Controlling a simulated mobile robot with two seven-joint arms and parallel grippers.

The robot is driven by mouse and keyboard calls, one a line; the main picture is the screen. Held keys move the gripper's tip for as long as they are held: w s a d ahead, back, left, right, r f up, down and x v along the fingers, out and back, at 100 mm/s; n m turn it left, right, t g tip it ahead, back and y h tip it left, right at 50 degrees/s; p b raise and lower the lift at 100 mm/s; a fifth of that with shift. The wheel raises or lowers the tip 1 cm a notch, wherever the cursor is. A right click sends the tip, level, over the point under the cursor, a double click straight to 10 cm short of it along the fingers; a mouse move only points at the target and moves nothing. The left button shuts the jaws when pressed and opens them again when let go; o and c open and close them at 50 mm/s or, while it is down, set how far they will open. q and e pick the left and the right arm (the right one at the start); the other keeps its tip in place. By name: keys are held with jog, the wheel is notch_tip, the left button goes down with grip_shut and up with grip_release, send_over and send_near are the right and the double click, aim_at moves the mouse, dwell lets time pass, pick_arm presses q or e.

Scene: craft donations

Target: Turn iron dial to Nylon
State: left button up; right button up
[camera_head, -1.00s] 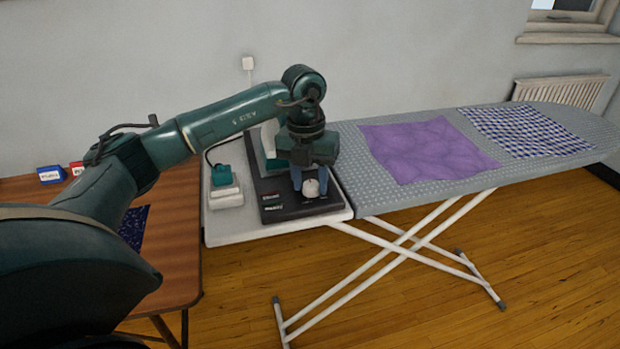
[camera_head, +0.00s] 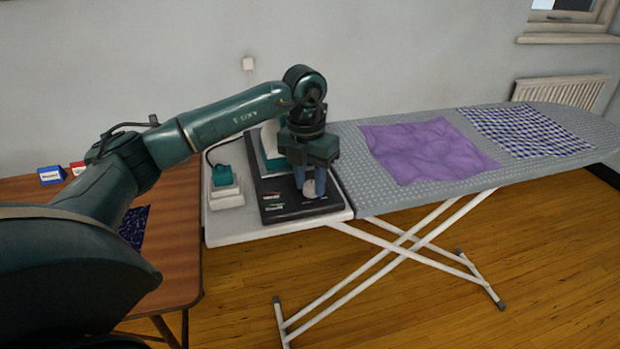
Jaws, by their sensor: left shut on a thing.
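The iron dial (camera_head: 309,188) is a pale round knob on the black base (camera_head: 270,215) at the left end of the ironing board. My left gripper (camera_head: 309,190) points down over it and is shut on the dial, one finger on each side. The dial's markings are too small to read, so its setting cannot be told. The iron (camera_head: 270,150), white and teal, stands behind on the base, partly hidden by my left gripper. My right gripper is not in view.
A teal and white block-shaped item (camera_head: 224,187) sits left of the base. Purple cloth (camera_head: 425,150) and checked cloth (camera_head: 524,130) lie on the ironing board (camera_head: 350,165). A wooden table (camera_head: 180,230) at left holds dark blue cloth (camera_head: 133,226) and small blue and red boxes.

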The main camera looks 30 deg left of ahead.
aim_at(310, 181)
pick_arm(q)
jog(key=m, duration=0.5)
jog(key=shift+w+m, duration=0.1)
jog(key=shift+m, duration=0.3)
jog(key=m, duration=0.4)
jog(key=shift+w+m, duration=0.1)
jog(key=shift+m, duration=0.3)
jog(key=o, duration=1)
jog(key=shift+c, duration=0.2)
jog(key=shift+r, duration=0.15)
notch_tip(310, 181, up, 13)
jog(key=shift+w+a+p, duration=0.3)
jog(key=shift+p, duration=0.1)
